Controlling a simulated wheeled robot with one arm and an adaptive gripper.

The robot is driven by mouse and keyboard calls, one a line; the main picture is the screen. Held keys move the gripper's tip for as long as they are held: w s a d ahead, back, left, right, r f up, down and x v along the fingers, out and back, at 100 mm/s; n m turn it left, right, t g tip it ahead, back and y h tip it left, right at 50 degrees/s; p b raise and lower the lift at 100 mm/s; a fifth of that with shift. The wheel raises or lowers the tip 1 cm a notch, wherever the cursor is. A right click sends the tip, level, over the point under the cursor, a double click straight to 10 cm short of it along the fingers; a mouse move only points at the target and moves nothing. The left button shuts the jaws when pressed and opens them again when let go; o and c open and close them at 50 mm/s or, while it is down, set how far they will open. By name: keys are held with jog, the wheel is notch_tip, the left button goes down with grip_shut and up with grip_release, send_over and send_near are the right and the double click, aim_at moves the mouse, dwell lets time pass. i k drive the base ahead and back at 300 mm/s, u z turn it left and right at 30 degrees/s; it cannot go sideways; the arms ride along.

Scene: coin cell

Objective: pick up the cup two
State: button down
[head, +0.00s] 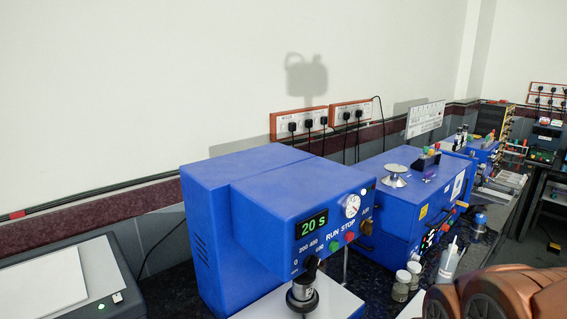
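A small metal cup (301,293) with a dark collar stands on the pale base plate of the blue machine in the head view. A small mark on its side looks like a 2, so it may be cup two. A dark knob or spindle sits right above it; I cannot tell whether they touch. The bottom edge of the picture is close below the cup. My gripper is not in view; only a brown-orange part of my arm shows at the bottom right.
The blue machine (240,210), reading 20 S, overhangs the cup. Small jars (401,286) and a white bottle (449,264) stand to its right, near my arm. Another blue machine (400,205) stands behind. A grey device (75,265) with a pale plate is at left.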

aim_at(300, 293)
jog(key=u, duration=4)
jog(key=k, duration=1.9)
jog(key=z, duration=0.35)
